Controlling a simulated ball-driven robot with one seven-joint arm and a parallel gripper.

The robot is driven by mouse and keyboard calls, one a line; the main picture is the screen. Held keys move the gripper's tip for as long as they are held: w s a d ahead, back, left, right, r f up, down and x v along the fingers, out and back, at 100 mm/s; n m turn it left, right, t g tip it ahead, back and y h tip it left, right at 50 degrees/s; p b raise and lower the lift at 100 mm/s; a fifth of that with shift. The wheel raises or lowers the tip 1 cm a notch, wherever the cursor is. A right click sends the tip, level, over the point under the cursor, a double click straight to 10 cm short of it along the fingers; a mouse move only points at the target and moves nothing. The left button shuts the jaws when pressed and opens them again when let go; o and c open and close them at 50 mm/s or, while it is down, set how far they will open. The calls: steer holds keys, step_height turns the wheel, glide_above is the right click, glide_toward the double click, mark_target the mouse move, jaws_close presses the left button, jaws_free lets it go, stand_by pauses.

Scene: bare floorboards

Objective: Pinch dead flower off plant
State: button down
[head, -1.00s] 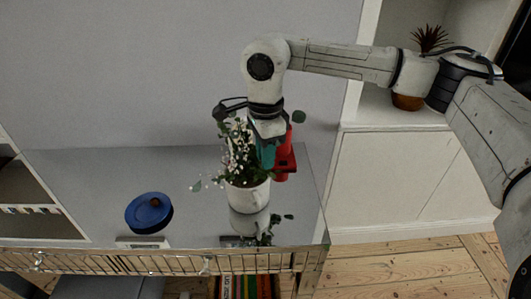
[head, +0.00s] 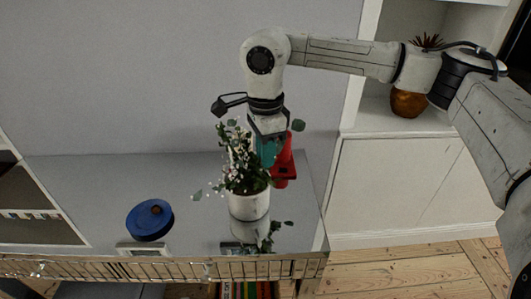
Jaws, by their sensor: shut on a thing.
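A leafy plant with small white and pink flowers stands in a white pot (head: 249,205) on the grey glossy top. The plant (head: 240,170) leans up against my gripper from the left. My gripper (head: 267,160) points down into the right side of the foliage, with teal showing at its fingers. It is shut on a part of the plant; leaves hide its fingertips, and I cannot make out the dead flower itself.
A red object (head: 284,165) stands right behind my gripper. A round blue object (head: 150,220) lies to the left, with a small pale box (head: 142,248) in front. A wire rail (head: 120,268) runs along the front edge. The top between blue object and pot is clear.

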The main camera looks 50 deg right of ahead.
steer(key=shift+r+p, duration=0.5)
steer(key=shift+r, duration=0.9)
